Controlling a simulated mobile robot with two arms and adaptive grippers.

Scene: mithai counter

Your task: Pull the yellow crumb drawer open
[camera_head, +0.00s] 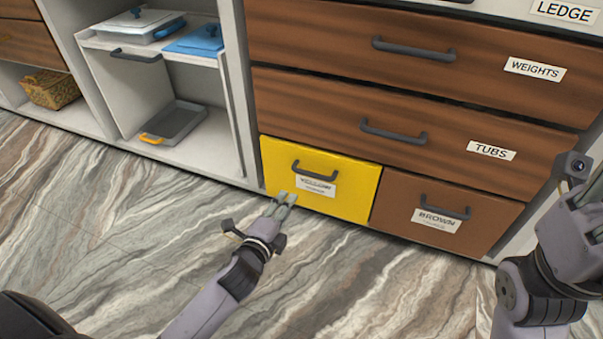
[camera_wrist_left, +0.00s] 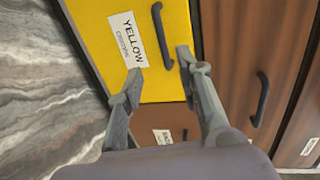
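The yellow crumb drawer (camera_head: 348,182) is at the bottom of the wooden counter, its front about flush with the brown drawer beside it. It has a dark bar handle (camera_head: 313,172) above a white label. My left gripper (camera_head: 283,198) is low in front of the drawer's left part, below and left of the handle. In the left wrist view the left gripper (camera_wrist_left: 159,68) is open, with nothing between its fingers. The handle (camera_wrist_left: 161,37) lies ahead of the fingertips and shows no contact. My right arm is at the right edge; its fingers cannot be made out.
The brown drawer (camera_head: 460,206) adjoins on the right. The TUBS drawer (camera_head: 290,93) and WEIGHTS drawer (camera_head: 300,33) are above, both shut. A shelf at left holds a grey tray (camera_head: 180,121). The marbled floor (camera_head: 110,230) before the drawers is clear except for my arms.

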